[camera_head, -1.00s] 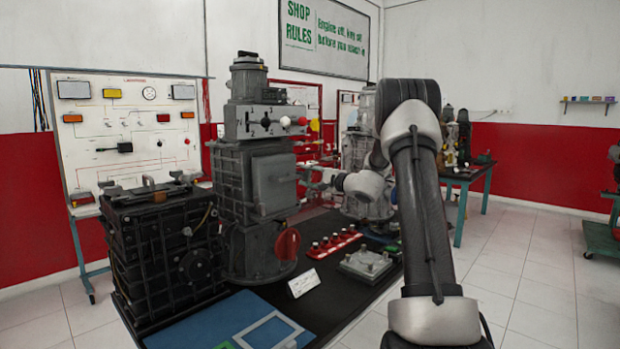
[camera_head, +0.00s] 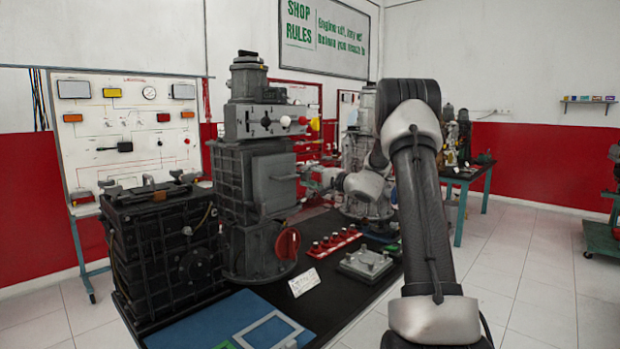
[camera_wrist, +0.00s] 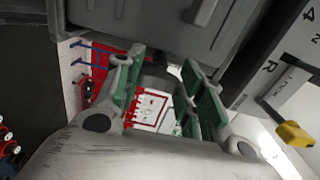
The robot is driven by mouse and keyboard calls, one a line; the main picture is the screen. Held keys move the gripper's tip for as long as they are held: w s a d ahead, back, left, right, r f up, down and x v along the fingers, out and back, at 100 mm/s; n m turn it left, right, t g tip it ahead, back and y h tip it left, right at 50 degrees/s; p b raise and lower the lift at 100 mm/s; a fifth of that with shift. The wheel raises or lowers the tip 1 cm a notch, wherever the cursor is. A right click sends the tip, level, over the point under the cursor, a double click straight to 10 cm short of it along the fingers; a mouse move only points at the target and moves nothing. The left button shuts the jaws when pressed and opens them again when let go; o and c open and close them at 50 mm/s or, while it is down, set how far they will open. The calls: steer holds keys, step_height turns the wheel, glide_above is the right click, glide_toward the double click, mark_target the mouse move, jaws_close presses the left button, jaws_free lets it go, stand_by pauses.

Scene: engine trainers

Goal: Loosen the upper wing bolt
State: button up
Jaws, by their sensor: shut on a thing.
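The grey engine block (camera_head: 232,190) stands on the bench with a box-like hatch cover (camera_head: 273,183) on its front. My gripper (camera_head: 312,180) is at the right edge of this cover, small and partly hidden by my arm in the head view. In the wrist view, the two green-padded fingers (camera_wrist: 162,82) straddle a dark grey piece (camera_wrist: 158,78) beside the cover (camera_wrist: 150,20). This is probably the upper wing bolt, shut between the pads. Its wings are mostly hidden, so I cannot tell its angle.
A lever plate (camera_wrist: 290,90) with a yellow knob (camera_wrist: 294,134) is close to the gripper. A red round part (camera_head: 287,243) is below. A red tray (camera_head: 333,243), a metal plate part (camera_head: 366,264) and a white card (camera_head: 304,283) lie on the black bench. A black engine unit (camera_head: 165,250) stands left.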

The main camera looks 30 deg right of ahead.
steer(key=o, duration=1)
steer(key=shift+s, duration=0.1)
steer(key=v, duration=1.1)
steer(key=shift+s+d, duration=0.1)
steer(key=shift+s, duration=0.3)
